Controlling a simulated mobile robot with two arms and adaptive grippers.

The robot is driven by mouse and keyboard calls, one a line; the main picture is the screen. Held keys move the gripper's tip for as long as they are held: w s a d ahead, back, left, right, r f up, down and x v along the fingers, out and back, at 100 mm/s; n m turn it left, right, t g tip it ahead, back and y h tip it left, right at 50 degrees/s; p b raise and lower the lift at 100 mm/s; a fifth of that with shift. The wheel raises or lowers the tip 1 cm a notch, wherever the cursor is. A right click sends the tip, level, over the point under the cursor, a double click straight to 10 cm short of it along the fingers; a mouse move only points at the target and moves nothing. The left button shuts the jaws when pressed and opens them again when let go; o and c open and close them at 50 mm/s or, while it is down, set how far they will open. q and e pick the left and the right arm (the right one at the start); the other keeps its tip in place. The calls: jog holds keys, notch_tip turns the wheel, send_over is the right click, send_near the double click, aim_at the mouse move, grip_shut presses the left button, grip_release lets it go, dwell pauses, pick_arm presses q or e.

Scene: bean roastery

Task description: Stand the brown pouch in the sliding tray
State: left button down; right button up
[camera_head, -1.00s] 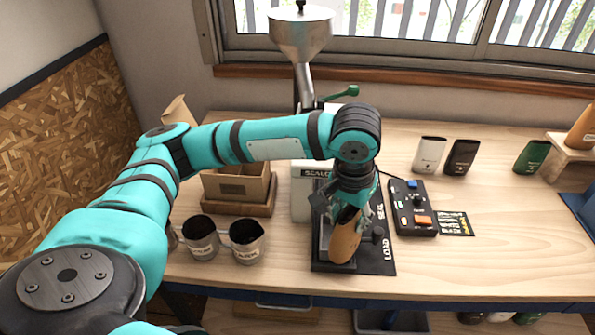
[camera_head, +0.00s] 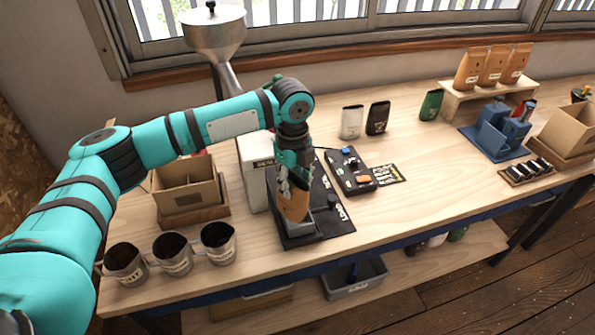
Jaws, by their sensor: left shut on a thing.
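The brown pouch (camera_head: 293,203) is between the fingers of my left gripper (camera_head: 291,178), which is shut on its upper part. The pouch leans slightly, and its lower end is at the sliding tray (camera_head: 301,235). I cannot tell whether its bottom touches the tray floor. The tray sits on the black base plate (camera_head: 334,226) marked LOAD, beside the white sealer (camera_head: 254,176). My gripper hides part of the sealer and the plate's back. My right gripper is not in view.
A button box (camera_head: 349,172) stands right of the plate. Several labelled mugs (camera_head: 171,254) and a cardboard box (camera_head: 187,184) are at left. White, black and green pouches (camera_head: 431,105) stand behind. Brown pouches (camera_head: 492,66) stand on a riser. The table's right front is clear.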

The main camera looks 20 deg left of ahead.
pick_arm(q)
jog(key=m, duration=0.1)
jog(key=w+m, duration=0.1)
jog(key=m, duration=0.1)
jog(key=shift+w+d+r+m, duration=0.15)
jog(key=shift+w+m, duration=0.1)
jog(key=shift+m, duration=0.05)
jog(key=shift+w+m+p, duration=0.25)
jog(key=shift+m+p, duration=0.1)
jog(key=shift+m, duration=0.15)
jog(key=shift+w+m, duration=0.2)
jog(key=shift+m, duration=0.3)
jog(key=shift+f+b, duration=0.8)
jog(key=shift+b, duration=0.25)
notch_tip(320, 180, down, 2)
jog(key=shift+f, duration=1.05)
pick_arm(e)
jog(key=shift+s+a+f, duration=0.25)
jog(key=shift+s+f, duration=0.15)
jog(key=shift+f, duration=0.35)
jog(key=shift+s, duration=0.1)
pick_arm(q)
jog(key=c, duration=0.8)
grip_release()
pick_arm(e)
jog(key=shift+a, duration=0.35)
